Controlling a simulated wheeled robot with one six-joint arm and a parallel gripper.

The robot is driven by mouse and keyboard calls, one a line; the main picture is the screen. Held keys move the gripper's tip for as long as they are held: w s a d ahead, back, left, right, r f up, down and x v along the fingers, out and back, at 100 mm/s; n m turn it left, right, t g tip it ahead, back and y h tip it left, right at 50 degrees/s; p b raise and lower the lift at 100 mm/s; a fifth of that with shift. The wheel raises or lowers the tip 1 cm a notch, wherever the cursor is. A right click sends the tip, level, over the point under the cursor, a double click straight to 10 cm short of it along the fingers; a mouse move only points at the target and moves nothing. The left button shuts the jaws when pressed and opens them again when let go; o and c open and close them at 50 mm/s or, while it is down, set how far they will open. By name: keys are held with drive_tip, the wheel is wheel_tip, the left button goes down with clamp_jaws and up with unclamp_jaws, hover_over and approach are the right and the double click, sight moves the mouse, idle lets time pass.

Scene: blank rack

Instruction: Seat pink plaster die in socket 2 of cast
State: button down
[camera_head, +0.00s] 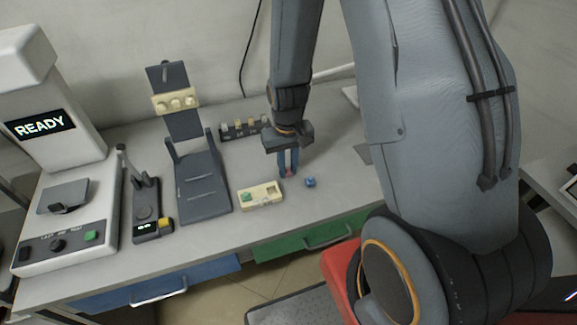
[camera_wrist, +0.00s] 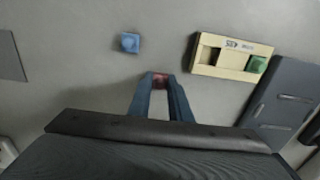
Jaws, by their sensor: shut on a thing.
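My gripper (camera_head: 288,170) is shut on the pink plaster die (camera_head: 289,173), which shows as a small pink patch between the fingertips. The pink die also shows between the finger ends in the wrist view (camera_wrist: 160,79); most of it is hidden by the fingers. The cast (camera_head: 262,203) is a cream block on the bench, left of my gripper in the head view. A green die (camera_head: 246,197) sits in one end of it, and the socket at the other end looks empty. In the wrist view the cast (camera_wrist: 225,70) lies to the right of the fingers, apart from them.
A loose blue die (camera_head: 310,182) lies on the bench just right of my gripper. A dark rack (camera_head: 230,132) with several blanks stands behind. A dark stand (camera_head: 203,185) and a machine reading READY (camera_head: 70,170) fill the left. Bench front is clear.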

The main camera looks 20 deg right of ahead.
drive_tip(key=c, duration=2.1)
unclamp_jaws()
drive_tip(key=shift+f, duration=0.2)
drive_tip(key=o, duration=0.5)
drive_tip(key=shift+r, duration=0.1)
